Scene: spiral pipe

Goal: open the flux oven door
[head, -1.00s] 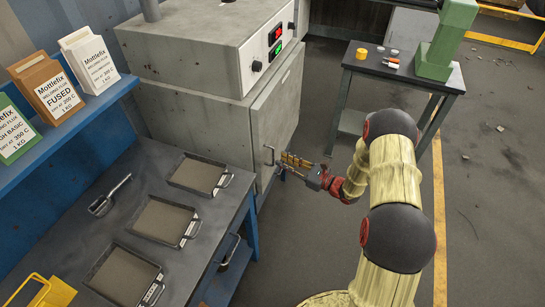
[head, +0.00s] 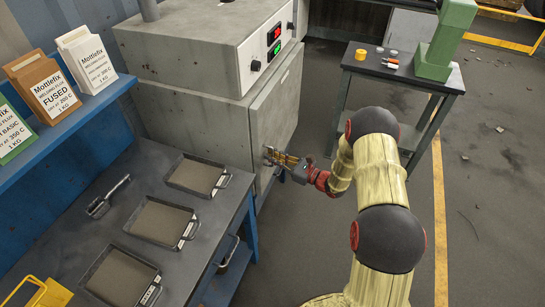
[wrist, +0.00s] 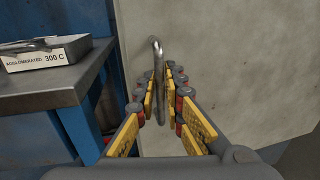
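The flux oven (head: 190,105) is a grey box with a control panel. Its grey door (head: 277,110) faces right and looks shut. My gripper (head: 272,156) is at the left edge of the door, at handle height, and covers most of the handle in the head view. In the wrist view, the upright metal bar handle (wrist: 157,62) stands between the yellow finger pads of my gripper (wrist: 161,85). The fingers are apart. The handle is nearer the left finger, with a gap to the right finger. Whether the left finger touches it cannot be told.
A workbench (head: 125,180) with several flux trays stands left of the door; a tray (wrist: 45,53) shows at its corner in the wrist view. A side table (head: 400,75) with a green machine stands at the back right. The floor right of my arm is clear.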

